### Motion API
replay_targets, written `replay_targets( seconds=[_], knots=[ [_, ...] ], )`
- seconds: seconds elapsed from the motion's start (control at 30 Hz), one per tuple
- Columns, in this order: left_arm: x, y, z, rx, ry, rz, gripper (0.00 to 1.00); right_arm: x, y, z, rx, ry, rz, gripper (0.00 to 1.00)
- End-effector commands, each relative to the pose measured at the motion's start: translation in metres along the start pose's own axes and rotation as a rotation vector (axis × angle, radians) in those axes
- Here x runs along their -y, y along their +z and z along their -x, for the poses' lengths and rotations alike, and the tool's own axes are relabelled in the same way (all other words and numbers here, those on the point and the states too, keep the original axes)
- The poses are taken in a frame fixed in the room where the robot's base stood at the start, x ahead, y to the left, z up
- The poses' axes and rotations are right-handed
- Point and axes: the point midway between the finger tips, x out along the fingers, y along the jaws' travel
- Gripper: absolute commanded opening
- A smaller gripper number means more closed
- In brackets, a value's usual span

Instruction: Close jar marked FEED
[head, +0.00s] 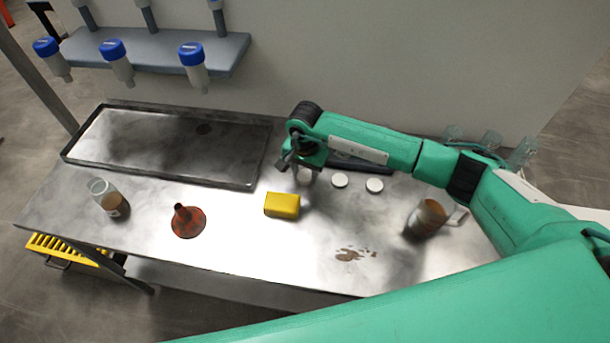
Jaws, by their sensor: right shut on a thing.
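A clear open jar (110,200) with brown contents stands at the left of the steel table; its marking is too small to read. Two white lids (340,180) (374,185) lie flat toward the back of the table. My right gripper (298,168) is above the back middle of the table, shut on a white lid (304,176) that is partly hidden by the gripper. The right gripper is well to the right of the jar. My left gripper is out of view.
A red funnel (188,222) and a yellow sponge (282,205) sit between jar and gripper. A dark-rimmed tray (250,184) is behind the jar. A jug (430,216) with brown contents and a brown spill (352,254) are at right. Blue-capped bottles hang from a shelf (150,48).

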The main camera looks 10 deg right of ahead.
Motion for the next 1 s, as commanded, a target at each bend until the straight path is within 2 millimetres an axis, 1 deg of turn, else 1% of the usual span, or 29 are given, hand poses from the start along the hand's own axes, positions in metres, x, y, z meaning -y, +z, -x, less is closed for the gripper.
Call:
replay_targets(
  seconds=[0.33,0.47,0.53,0.67,0.77,0.9,1.0],
  knots=[
    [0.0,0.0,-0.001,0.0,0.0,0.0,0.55,0.0,0.0,0.002,0.0,-0.001,0.0,0.2],
    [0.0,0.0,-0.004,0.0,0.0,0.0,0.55,0.001,-0.001,0.011,-0.002,-0.004,0.001,0.2],
    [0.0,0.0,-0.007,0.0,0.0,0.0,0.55,0.001,-0.001,0.02,-0.003,-0.003,0.001,0.2],
    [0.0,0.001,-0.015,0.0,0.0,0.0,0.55,0.001,-0.002,0.045,-0.004,-0.005,0.001,0.2],
    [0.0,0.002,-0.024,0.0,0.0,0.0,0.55,0.001,-0.002,0.073,-0.006,-0.006,0.001,0.2],
    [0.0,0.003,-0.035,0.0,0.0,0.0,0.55,0.001,-0.001,0.115,-0.006,-0.005,0.002,0.2],
    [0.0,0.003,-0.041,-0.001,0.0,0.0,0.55,0.001,-0.001,0.142,-0.005,-0.004,0.0,0.2]
  ],
)
